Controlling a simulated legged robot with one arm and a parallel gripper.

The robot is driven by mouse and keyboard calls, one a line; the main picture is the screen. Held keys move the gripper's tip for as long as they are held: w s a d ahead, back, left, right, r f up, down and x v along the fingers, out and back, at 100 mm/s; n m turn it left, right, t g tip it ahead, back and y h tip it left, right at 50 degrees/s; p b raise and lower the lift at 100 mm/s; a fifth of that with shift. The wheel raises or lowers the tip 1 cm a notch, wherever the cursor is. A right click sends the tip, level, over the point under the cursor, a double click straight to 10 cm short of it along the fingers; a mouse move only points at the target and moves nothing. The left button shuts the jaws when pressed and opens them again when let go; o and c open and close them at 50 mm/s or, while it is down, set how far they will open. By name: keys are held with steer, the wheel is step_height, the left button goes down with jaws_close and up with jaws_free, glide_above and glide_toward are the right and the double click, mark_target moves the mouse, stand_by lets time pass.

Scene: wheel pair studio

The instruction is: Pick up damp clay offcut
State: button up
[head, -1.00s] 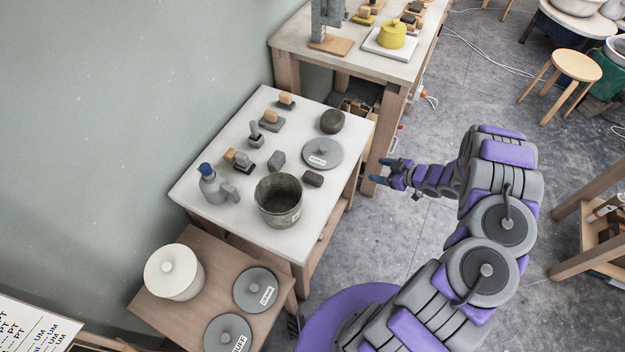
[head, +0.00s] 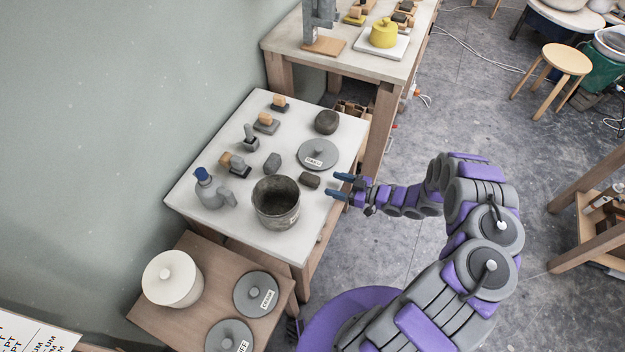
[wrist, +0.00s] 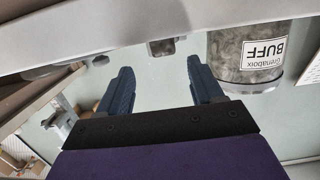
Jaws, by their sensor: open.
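A small dark grey-brown block (head: 309,180), which looks like the damp clay offcut, lies near the right edge of the pale tabletop (head: 290,142) in the head view. It sits between the bucket and the round grey lid. In the wrist view the small block (wrist: 162,47) shows ahead, between the finger lines. My gripper (head: 338,186) is open and empty, just right of the table edge, with its fingers pointing left at the block and a short gap between. The two blue fingers (wrist: 160,72) also show apart in the wrist view.
The dark bucket (head: 276,203) stands close left of the block; its BUFF label (wrist: 264,53) shows in the wrist view. A labelled grey lid (head: 317,154) lies just behind. A grey lump (head: 272,163), a round dark lump (head: 326,121) and a spray bottle (head: 211,189) are also there.

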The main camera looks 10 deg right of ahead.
mark_target(309, 177)
steer(key=x, duration=0.5)
steer(key=shift+s+a+r, duration=0.1)
steer(key=shift+s+a, duration=0.1)
steer(key=shift+a, duration=0.1)
steer(key=shift+f+b+x, duration=0.2)
steer(key=shift+b+x, duration=0.15)
steer(key=shift+x, duration=1.55)
steer(key=shift+w+a, duration=0.35)
steer(key=shift+a, duration=0.15)
steer(key=shift+d, duration=0.4)
steer(key=c, duration=0.6)
steer(key=shift+a, duration=0.3)
steer(key=c, duration=0.5)
steer(key=shift+d+r, duration=0.1)
steer(key=shift+r, duration=0.1)
